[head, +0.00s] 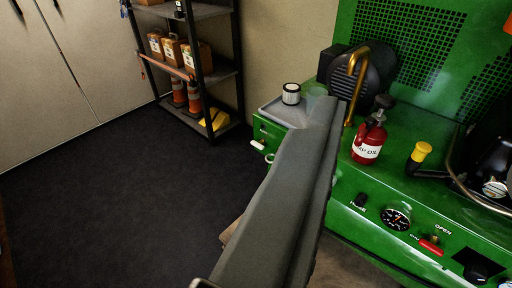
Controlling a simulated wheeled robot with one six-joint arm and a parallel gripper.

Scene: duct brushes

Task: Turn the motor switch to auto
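A green machine (345,222) fills the right side of the head view. Its front panel carries a small black knob (360,200) labelled at its left, a round gauge (396,218) and a red lever (430,247) near the word OPEN. A black knob on a dark plate (478,270) sits at the lower right, partly cut by the frame edge. No label marks any of these as the motor switch, so I cannot tell which it is. A long grey link of my arm crosses the middle and hides part of the machine. My gripper's fingers do not show.
A red oil bottle (369,142), a brass pipe (357,72) and a yellow-capped fitting (420,153) stand up from the machine. A white filter (291,94) sits on a grey tray (274,113). A black shelf (204,75) holds boxes and cones. Dark floor at left is clear.

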